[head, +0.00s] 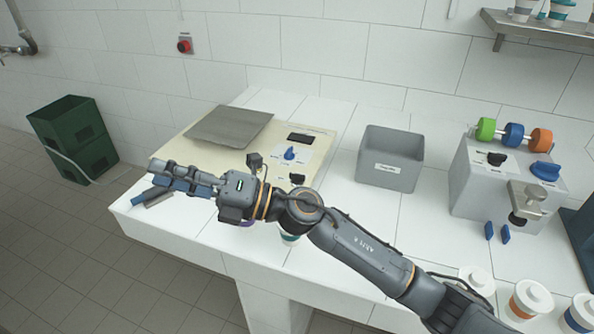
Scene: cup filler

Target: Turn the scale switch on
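The scale (318,162) is a beige panel on the white table, with a flat grey weighing plate (229,127) at its back left. A blue knob (290,153) sits on a pale label on the panel. A dark switch (297,179) sits nearer the front, close behind my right arm; its setting is too small to tell. My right gripper (152,182) points left, past the scale's front left side, near the table's left edge. It is apart from the knob and the dark switch. Its fingers overlap in this view, so its opening is unclear. My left gripper is out of view.
A dark display (304,138) is at the panel's back. A grey bin (390,160) stands right of the scale. A grey machine (507,180) with coloured rings stands further right. Lidded cups (529,298) stand at the front right. One cup (290,239) is partly hidden beneath my arm.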

